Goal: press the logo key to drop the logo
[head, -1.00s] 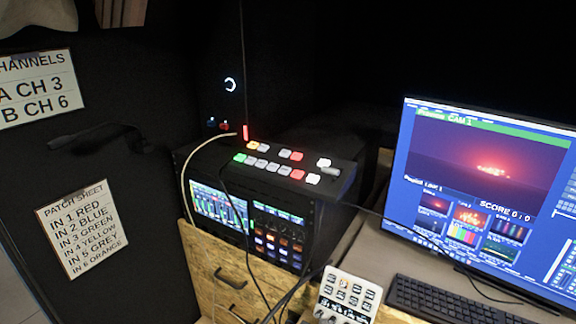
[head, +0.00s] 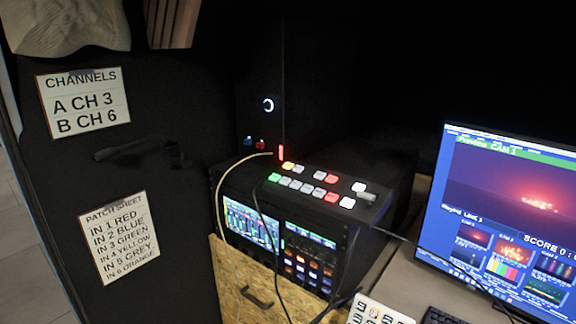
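The switcher panel (head: 335,185) with coloured keys tops a black rack unit in the middle of the head view. It has a green key (head: 275,177), a yellow-orange key (head: 288,166), red keys (head: 332,197) and several white or grey keys (head: 348,203). A lever-like control (head: 366,196) sits at its right end. The key labels are too small to read, so I cannot tell which is the logo key. Neither of my grippers is in view.
Lit rack screens (head: 250,222) face forward below the panel, above a wooden drawer (head: 245,285). A monitor (head: 505,215) stands at right, with a white keypad (head: 378,312) and keyboard (head: 440,316) before it. Cables hang over the rack front. Patch sheet (head: 120,238) at left.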

